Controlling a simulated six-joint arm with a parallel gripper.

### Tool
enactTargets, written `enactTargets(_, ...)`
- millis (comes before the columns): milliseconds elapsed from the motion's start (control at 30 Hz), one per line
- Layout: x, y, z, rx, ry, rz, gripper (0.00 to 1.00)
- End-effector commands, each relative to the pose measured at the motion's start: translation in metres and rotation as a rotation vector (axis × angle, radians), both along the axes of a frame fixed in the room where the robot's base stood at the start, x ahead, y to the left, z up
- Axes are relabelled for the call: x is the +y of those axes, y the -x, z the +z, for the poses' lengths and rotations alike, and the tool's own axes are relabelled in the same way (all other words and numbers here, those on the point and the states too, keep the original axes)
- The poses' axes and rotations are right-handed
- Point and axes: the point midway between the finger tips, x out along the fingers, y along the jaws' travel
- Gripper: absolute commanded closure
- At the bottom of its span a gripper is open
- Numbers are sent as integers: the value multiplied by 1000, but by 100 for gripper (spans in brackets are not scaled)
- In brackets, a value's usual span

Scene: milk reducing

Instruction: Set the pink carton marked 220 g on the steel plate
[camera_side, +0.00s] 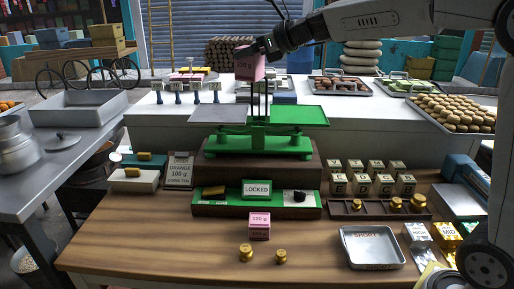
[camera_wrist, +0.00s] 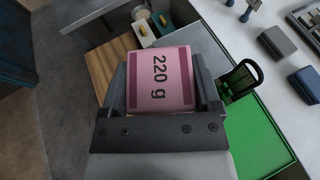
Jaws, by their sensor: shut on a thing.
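My gripper (camera_side: 255,52) is shut on the pink carton marked 220 g (camera_side: 248,66) and holds it high above the balance. The wrist view shows the carton's label (camera_wrist: 159,80) between the two fingers. The steel plate (camera_side: 215,114) is the grey left pan of the balance and looks empty. The carton hangs above and slightly right of it in the side view, clearly apart from it. The green right pan (camera_side: 300,115) also looks empty; it shows in the wrist view (camera_wrist: 258,140).
A second pink carton (camera_side: 260,227) stands on the wooden table, with two brass weights (camera_side: 246,253) in front. The balance's dark post (camera_side: 260,100) rises between the pans. A LOCKED sign (camera_side: 256,189) stands at its base. A metal tray (camera_side: 372,248) lies front right.

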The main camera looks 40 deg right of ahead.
Motion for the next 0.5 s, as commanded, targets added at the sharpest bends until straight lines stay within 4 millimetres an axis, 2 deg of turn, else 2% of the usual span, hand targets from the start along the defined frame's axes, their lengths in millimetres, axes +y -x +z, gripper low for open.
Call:
enactTargets(233, 0, -14, -6, -1, -1, 1, 94)
enactTargets(500, 0, -47, -22, 0, 0, 2, 94)
